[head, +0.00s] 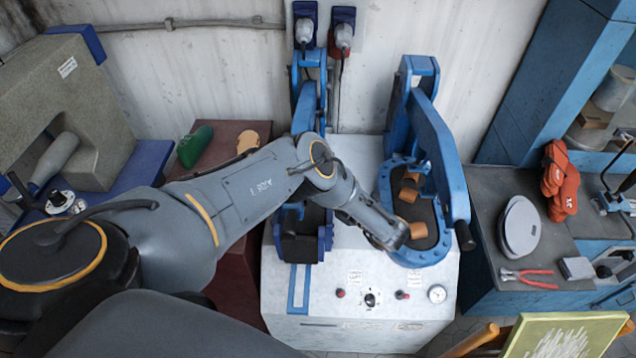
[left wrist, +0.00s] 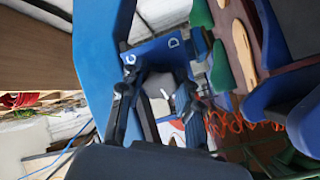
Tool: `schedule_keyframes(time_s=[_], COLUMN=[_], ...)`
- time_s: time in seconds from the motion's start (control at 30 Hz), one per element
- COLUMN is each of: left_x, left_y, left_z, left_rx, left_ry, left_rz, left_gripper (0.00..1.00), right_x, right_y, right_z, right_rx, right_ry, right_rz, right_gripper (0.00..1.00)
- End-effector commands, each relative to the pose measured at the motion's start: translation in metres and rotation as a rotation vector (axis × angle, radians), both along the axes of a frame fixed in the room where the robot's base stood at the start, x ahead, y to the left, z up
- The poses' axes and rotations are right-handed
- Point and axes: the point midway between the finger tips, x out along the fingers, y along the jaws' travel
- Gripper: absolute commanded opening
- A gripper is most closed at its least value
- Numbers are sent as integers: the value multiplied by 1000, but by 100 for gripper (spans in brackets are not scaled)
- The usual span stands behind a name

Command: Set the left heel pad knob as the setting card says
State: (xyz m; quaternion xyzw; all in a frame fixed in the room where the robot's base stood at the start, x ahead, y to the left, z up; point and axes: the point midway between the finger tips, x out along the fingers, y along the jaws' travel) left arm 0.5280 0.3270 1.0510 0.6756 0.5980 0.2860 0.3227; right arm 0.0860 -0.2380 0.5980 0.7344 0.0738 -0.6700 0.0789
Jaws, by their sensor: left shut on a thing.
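In the left wrist view my left gripper (left wrist: 157,80) has its two dark fingers up against a blue face (left wrist: 150,50) marked with the white letters C and D. It is shut on the left heel pad knob, which is mostly hidden between the fingers, so its setting cannot be told. Small printed labels (head: 355,277) on the machine front are too small to read. I cannot tell which is the setting card.
The right press (head: 440,165) holds orange-brown pieces on a dark pad. The front panel has a dial (head: 371,298) and a gauge (head: 437,293). A dark red table (head: 232,257) with a green form (head: 195,146) is left. A bench with red pliers (head: 530,277) stands right.

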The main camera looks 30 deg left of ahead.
Motion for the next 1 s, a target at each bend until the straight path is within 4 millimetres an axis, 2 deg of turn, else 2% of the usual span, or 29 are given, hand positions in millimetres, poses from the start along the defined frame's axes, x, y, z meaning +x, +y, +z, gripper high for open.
schedule_keyframes(time_s=[0.53, 1.0], left_x=[0, 0], left_y=[1, 2], left_z=[1, 0], left_rx=[-56, -80], left_ry=[-481, -676], left_rz=[0, 0], left_gripper=[2, 2], right_x=[0, 1], right_y=[0, 3], right_z=[0, 1], right_rx=[0, 3], right_ry=[0, 0], right_rz=[-2, -3], right_gripper=[57, 57])
